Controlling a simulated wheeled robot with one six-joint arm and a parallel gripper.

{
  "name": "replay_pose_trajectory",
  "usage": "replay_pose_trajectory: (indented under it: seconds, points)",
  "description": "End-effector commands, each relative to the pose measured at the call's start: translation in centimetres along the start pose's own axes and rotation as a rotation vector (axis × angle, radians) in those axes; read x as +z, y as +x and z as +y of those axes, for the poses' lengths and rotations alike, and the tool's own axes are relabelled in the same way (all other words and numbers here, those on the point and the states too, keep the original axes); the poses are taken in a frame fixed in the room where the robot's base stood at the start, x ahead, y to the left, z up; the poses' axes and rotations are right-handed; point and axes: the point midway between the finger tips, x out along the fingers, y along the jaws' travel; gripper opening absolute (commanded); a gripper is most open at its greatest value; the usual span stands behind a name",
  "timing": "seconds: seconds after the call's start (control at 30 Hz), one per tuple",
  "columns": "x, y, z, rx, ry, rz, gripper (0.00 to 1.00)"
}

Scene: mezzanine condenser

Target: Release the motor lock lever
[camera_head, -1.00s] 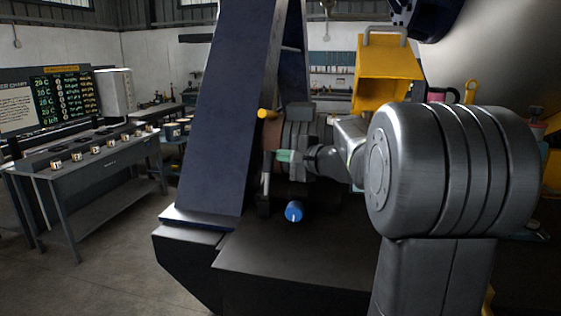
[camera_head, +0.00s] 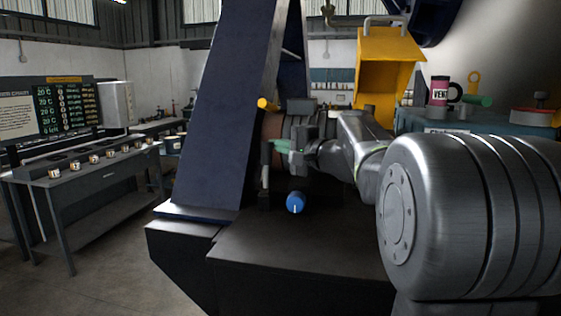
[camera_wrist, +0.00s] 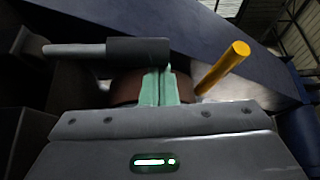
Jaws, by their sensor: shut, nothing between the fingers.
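A yellow-handled lever (camera_head: 268,104) sticks out at the upper left of the ribbed motor (camera_head: 300,127), beside the dark blue inclined beam. In the wrist view the yellow handle (camera_wrist: 222,68) slants up to the right of my fingers. My gripper (camera_head: 283,144) has green fingertips and is shut and empty, in front of the motor and below the yellow handle. In the wrist view my gripper (camera_wrist: 157,85) shows its fingers together, apart from the yellow handle in the picture. A grey rod with a dark sleeve (camera_wrist: 140,50) crosses just beyond the fingertips; contact is unclear.
A blue knob (camera_head: 296,202) sits below my gripper on the dark base (camera_head: 300,250). The blue inclined beam (camera_head: 225,110) stands left of the motor. A yellow hopper (camera_head: 385,70) and a pink mug (camera_head: 439,91) are behind my arm. A workbench (camera_head: 80,165) stands left, with open floor before it.

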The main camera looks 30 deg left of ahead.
Motion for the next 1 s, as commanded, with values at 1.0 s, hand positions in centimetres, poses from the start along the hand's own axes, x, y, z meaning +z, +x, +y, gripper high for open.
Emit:
replay_pose_trajectory:
  seconds: [1.0]
  points:
    - [5.6, -3.3, 1.0, -0.207, -0.349, -0.002, 0.0]
